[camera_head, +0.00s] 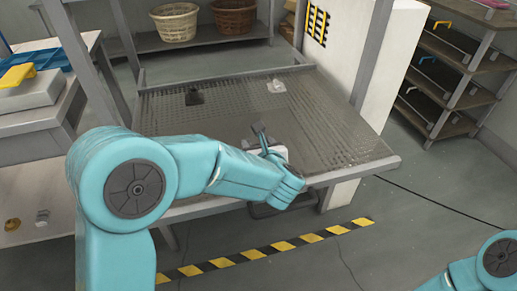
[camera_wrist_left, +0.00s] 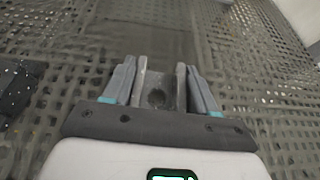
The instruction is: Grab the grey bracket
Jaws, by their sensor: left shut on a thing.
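My left gripper (camera_head: 262,140) is low over the front part of the perforated tray (camera_head: 345,125). In the left wrist view its two fingers (camera_wrist_left: 160,85) are closed on a grey bracket (camera_wrist_left: 158,97), which has upright sides and a dark round hole. In the head view the gripper and arm hide most of this bracket. I cannot tell whether it touches the tray. My right gripper is out of view.
A black part (camera_head: 194,97) and a pale part (camera_head: 276,87) lie farther back on the tray. A dark part (camera_wrist_left: 15,85) shows at the left edge of the wrist view. A white cabinet (camera_head: 385,70) stands right of the tray. The tray's right part is clear.

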